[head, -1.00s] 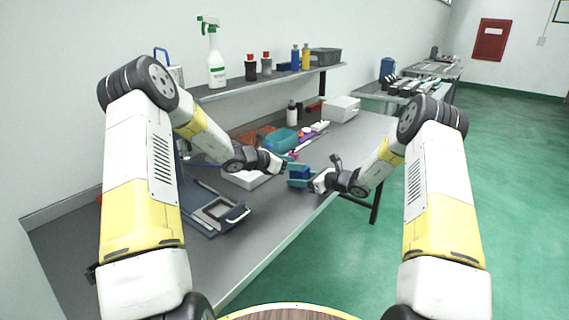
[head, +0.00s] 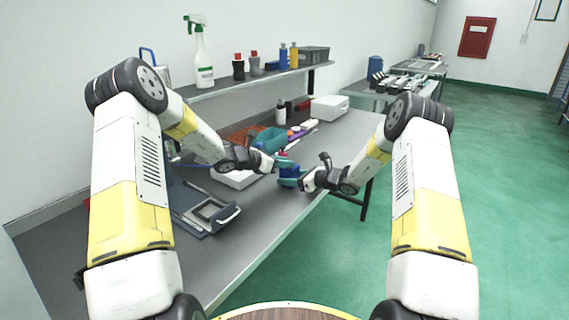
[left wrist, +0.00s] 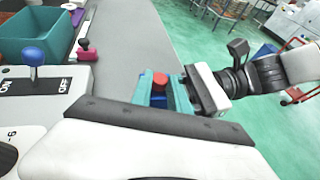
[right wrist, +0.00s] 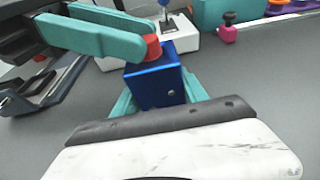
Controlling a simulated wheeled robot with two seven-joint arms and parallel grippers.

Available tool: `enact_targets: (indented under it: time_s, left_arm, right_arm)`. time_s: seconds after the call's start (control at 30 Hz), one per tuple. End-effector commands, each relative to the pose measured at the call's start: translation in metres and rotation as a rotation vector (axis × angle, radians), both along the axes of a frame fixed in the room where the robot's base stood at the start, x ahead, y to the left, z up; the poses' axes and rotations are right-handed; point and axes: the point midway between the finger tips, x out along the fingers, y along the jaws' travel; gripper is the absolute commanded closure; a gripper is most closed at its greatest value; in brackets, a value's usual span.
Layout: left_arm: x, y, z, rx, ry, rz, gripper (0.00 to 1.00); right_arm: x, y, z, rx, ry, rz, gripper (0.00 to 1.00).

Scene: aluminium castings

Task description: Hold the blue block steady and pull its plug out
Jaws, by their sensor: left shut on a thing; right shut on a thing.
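The blue block (head: 290,171) is held above the bench near its front edge, between my two grippers. In the right wrist view the block (right wrist: 156,86) sits between the teal fingers of my right gripper (right wrist: 152,98), which is shut on it. The red plug (right wrist: 152,46) stands at the block's top, and its lower part is hidden. My left gripper (head: 283,162) comes in from the left, shut on the plug. In the left wrist view the plug's red top (left wrist: 160,78) shows between the left fingers, with some of the blue block (left wrist: 158,101) below.
A teal bin (head: 270,139), a white switch box (head: 236,178) and a grey clamp-like fixture (head: 208,212) stand on the bench (head: 262,222). A shelf (head: 250,77) with bottles runs along the wall.

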Motion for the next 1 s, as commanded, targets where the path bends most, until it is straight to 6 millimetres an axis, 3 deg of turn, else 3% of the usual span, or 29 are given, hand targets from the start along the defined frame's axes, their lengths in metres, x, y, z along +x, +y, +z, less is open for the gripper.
enact_targets:
  time_s: [1.0]
  left_arm:
    - [0.0, 0.0, 0.01, 0.001, -0.001, 0.0, 1.0]
  right_arm:
    - [0.0, 0.0, 0.0, 0.0, 0.0, 0.0, 0.91]
